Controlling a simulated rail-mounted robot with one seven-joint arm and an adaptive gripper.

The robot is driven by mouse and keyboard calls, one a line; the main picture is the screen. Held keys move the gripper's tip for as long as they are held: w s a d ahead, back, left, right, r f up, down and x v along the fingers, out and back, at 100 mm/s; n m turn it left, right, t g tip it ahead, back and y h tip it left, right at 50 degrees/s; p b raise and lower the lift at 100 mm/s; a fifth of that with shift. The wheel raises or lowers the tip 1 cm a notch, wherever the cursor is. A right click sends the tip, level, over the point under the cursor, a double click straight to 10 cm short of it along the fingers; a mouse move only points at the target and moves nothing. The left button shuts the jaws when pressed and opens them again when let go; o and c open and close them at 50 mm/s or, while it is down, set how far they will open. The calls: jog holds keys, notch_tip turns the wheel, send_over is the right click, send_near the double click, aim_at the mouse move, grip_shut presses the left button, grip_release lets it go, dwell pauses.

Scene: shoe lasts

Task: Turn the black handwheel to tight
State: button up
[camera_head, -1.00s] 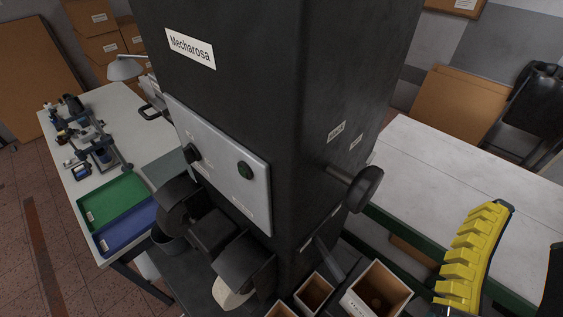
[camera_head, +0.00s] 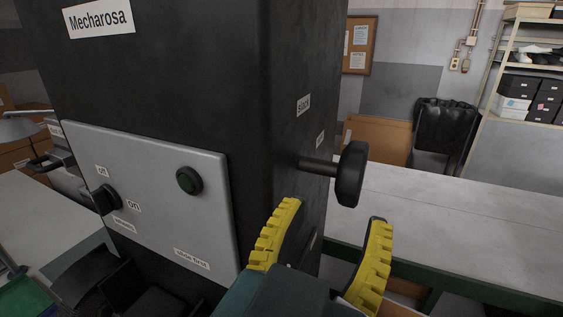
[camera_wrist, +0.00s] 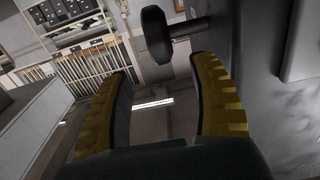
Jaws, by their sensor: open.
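The black handwheel (camera_head: 351,174) sticks out on a short shaft from the right side of the dark machine housing (camera_head: 230,80). A "Slack" label is on the housing above the shaft, with another small label beside it that I cannot read. My gripper (camera_head: 332,222) has yellow ribbed fingers, spread open and empty. In the head view it is in front of and below the handwheel, apart from it in the picture. In the wrist view the handwheel (camera_wrist: 157,35) shows beyond the fingertips, nearer the right finger, not between the fingers.
A long white-topped table (camera_head: 450,220) stands behind at right. Shelves with boxes (camera_head: 530,95) are at the back right.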

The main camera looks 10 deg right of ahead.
aim_at(353, 168)
jog(key=p+x, duration=0.2)
jog(key=x, duration=0.9)
jog(key=shift+d+r, duration=0.1)
jog(key=shift+r, duration=0.05)
jog(key=shift+w+d, duration=0.2)
jog(key=shift+w, duration=0.25)
jog(key=shift+c, duration=0.4)
grip_shut()
